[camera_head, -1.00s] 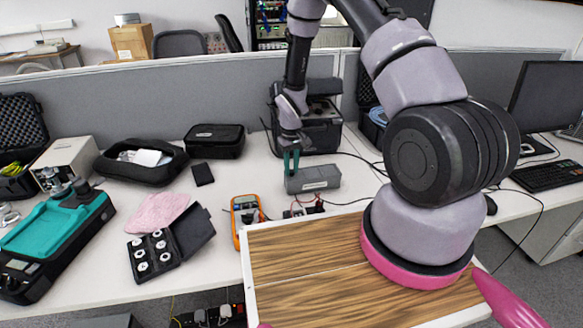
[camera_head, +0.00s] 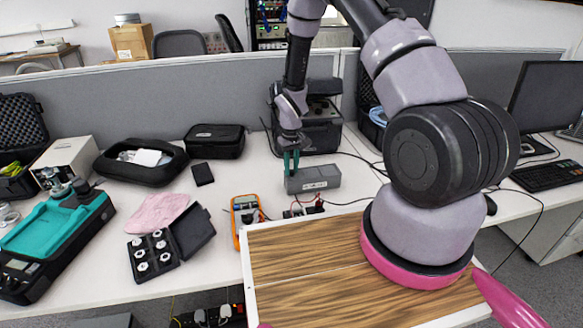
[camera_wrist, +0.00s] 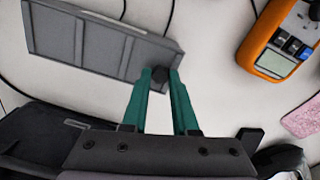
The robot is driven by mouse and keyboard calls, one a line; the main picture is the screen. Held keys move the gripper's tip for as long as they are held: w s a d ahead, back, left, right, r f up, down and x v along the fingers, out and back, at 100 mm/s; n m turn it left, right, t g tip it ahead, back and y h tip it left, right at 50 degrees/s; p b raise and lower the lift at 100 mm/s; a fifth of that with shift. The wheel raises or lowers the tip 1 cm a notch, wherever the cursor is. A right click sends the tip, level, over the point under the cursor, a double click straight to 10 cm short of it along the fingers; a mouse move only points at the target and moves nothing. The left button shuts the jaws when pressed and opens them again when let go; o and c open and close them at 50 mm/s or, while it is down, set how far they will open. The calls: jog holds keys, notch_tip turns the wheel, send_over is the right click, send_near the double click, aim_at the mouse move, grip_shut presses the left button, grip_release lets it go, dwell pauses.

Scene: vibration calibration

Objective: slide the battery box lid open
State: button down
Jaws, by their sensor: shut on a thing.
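A grey battery box (camera_head: 314,179) lies on the white table under my gripper, and it also shows at the upper left in the wrist view (camera_wrist: 85,38). My gripper (camera_head: 291,164) has green fingers pointing down at the box's left end in the head view. In the wrist view its fingertips (camera_wrist: 160,76) are closed around a small dark knob (camera_wrist: 161,73) at the near right end of the box. The fingers partly hide the knob. I cannot make out a gap between lid and box.
An orange multimeter (camera_head: 246,215) lies to the front left of the box. Red and black leads (camera_head: 304,209) lie just in front. A black equipment case (camera_head: 322,130) stands close behind. A small black block (camera_head: 202,174) lies to the left, with clear table between.

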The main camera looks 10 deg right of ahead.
dwell(0.3)
jog(key=d, duration=1.8)
jog(key=shift+d, duration=0.2)
jog(key=c, duration=0.7)
grip_release()
notch_tip(320, 180, up, 11)
jog(key=shift+f, duration=0.1)
